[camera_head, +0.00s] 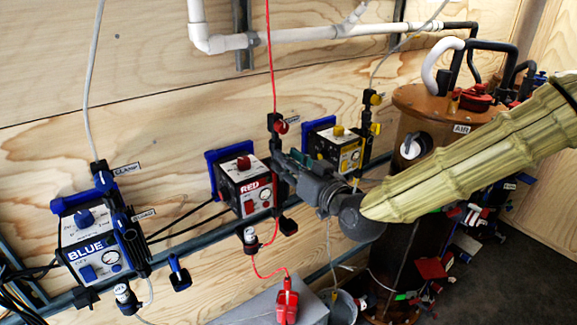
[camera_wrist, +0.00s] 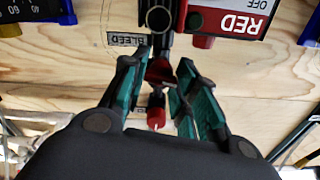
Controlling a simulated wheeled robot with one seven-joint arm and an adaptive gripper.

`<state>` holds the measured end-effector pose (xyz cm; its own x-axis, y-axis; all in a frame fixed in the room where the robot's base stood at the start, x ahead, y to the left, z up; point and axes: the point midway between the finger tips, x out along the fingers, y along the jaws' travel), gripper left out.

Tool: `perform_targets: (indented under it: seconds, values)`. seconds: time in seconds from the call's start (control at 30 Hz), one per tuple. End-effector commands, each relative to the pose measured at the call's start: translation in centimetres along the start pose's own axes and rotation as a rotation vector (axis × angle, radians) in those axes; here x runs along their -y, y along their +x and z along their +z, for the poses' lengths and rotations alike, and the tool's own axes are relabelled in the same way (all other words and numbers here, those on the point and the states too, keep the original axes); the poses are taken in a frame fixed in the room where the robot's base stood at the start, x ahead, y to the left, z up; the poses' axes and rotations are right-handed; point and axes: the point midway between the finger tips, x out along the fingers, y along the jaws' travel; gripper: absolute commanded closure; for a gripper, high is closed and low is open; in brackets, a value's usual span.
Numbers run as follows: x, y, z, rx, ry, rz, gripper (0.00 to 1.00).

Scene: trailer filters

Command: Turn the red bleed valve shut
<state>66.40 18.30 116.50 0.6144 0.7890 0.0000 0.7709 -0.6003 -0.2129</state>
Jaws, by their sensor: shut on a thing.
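The red bleed valve (camera_wrist: 157,110) shows in the wrist view as red parts on a black fitting, below the BLEED label (camera_wrist: 126,39). My gripper (camera_wrist: 165,72), with teal finger pads, is closed around the valve's red handle, one finger on each side. Part of the handle is hidden by the fingers. In the head view my gripper (camera_head: 287,162) reaches in from the right beside the RED control box (camera_head: 243,183). It covers most of the bleed valve there, so the handle's angle cannot be read.
A blue box (camera_head: 88,242) stands left and a yellow box (camera_head: 338,148) right of the red one. A brown drum (camera_head: 425,102) stands at the right. A red line (camera_head: 271,60) runs down to the red unit's fittings. A grey case (camera_head: 262,307) is below.

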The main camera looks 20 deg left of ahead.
Motion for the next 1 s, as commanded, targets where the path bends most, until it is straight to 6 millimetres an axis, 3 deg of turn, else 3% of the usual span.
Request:
perform_targets:
  seconds: [0.37,0.4,0.53,0.83,1.0]
  values:
    - [-0.2,0.0,-0.1,-0.002,0.051,0.003,0.95]
    - [-0.2,0.0,-0.1,-0.002,0.05,0.003,0.69]
    - [-0.1,0.0,-0.1,-0.001,0.05,0.003,0.48]
    - [-0.1,0.0,0.0,0.0,0.05,0.001,0.48]
    - [-0.1,-1.1,-0.1,0.0,0.05,0.002,0.48]
